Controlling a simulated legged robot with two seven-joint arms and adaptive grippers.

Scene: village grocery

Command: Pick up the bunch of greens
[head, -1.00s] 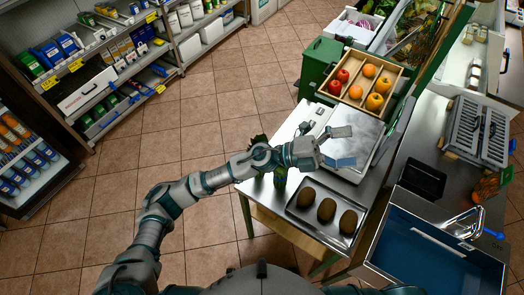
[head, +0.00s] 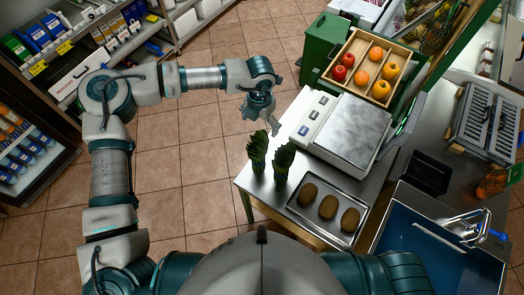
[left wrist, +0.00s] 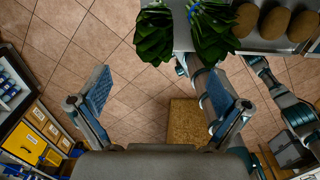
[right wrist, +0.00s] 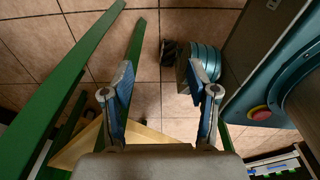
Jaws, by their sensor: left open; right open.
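Two upright bunches of dark green leaves stand at the left edge of the steel counter (head: 252,182): a left bunch (head: 257,151) and a right bunch (head: 283,161). Both show at the top of the left wrist view, one near the middle (left wrist: 153,38) and one to its right (left wrist: 212,32). My left gripper (head: 262,112) is open and empty, just beyond the left bunch in the head view, apart from both. Its spread fingers show in the left wrist view (left wrist: 160,90), with floor between them. My right gripper (right wrist: 162,85) is open and empty; the head view does not show it.
A tray (head: 294,207) with three brown fruits lies right of the greens. A white scale (head: 345,135) stands behind, with a fruit crate (head: 345,88) and green bin (head: 322,45) beyond. A blue basin (head: 430,250) is at right. Floor left of the counter is free.

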